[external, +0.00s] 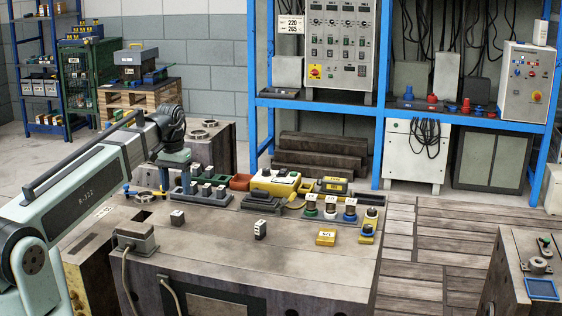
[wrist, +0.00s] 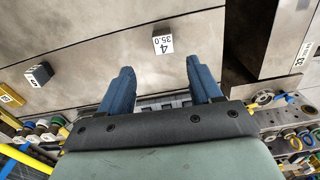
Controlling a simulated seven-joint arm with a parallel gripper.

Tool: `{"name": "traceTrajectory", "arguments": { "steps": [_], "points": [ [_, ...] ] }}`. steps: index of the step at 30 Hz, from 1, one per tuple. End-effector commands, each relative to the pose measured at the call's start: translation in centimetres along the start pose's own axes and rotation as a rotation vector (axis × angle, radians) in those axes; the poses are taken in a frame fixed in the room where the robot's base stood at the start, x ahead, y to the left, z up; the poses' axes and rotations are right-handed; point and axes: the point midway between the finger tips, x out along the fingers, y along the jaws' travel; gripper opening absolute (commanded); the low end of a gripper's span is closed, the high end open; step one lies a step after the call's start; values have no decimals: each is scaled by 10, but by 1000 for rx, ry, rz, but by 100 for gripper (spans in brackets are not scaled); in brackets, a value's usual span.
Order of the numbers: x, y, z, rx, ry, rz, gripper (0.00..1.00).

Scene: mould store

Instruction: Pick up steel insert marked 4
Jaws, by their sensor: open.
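The steel insert marked 4 (wrist: 163,43) is a small grey block with a white label reading 4 and 35.0. It lies on the bare metal tabletop, just beyond my fingertips in the wrist view. In the external view the small block at centre left (external: 177,217) appears to be this insert; its label is too small to read there. My gripper (wrist: 160,68) is open and empty, with its two blue fingers spread apart. In the external view my gripper (external: 178,176) is above the table's back left part, behind the insert and apart from it.
A second labelled block (external: 260,229) stands to the right. A rack of blocks (external: 203,190) is by my gripper. Coloured knobs (external: 330,208), a yellow block (external: 326,237) and a grey box (external: 136,237) are around the table (external: 215,265). The front middle is clear.

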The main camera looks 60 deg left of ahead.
Motion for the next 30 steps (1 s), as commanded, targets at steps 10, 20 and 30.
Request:
{"name": "traceTrajectory", "arguments": {
  "steps": [10, 20, 30],
  "points": [
    [42, 0, 0, 1, 0, 0, 64],
    [52, 0, 0, 1, 0, 1, 64],
    [86, -6, 1, 2, -1, 1, 64]
  ]
}}
